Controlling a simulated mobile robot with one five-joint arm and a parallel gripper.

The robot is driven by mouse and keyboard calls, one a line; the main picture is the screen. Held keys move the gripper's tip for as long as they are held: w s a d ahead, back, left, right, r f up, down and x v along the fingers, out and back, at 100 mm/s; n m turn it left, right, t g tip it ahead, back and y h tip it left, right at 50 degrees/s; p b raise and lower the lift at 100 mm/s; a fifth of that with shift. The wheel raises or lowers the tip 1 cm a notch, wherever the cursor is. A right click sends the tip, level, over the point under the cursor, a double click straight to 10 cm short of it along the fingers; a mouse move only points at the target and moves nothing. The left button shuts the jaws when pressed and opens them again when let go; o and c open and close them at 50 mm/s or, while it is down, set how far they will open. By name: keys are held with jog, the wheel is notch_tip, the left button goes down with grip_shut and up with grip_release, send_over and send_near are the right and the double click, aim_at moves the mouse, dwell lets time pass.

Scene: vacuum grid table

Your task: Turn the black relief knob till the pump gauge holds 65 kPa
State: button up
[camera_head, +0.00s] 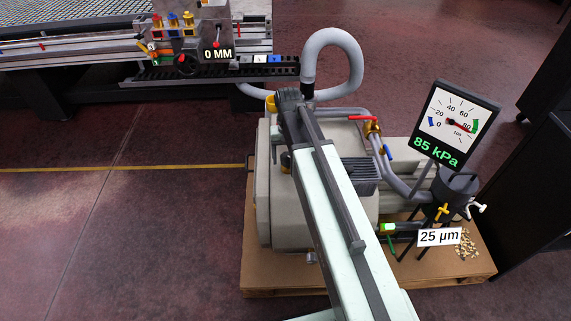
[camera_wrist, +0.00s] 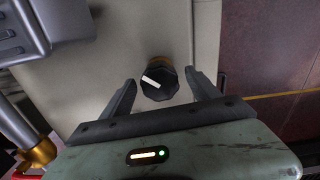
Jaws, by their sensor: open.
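The black relief knob (camera_wrist: 160,83) shows in the wrist view with a white pointer mark slanting up to the left and a brass collar behind it. It sits on the beige pump housing (camera_wrist: 120,50). My gripper (camera_wrist: 164,88) is open, with one finger on each side of the knob and a visible gap to both. In the head view the pump (camera_head: 262,190) stands on a pallet, and my arm hides the knob. The pump gauge (camera_head: 452,122) reads 85 kPa in green digits, its red needle near 80.
A red-handled valve (camera_head: 370,122) and grey hoses stand right of my arm. A canister (camera_head: 457,187), a yellow valve and a 25 µm label (camera_head: 440,236) are farther right. A grid table (camera_head: 80,45) is at the back left. The floor at left is clear.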

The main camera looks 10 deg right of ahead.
jog(key=c, duration=1.2)
jog(key=shift+a, duration=0.2)
jog(key=shift+c, duration=0.8)
jog(key=shift+d, duration=0.1)
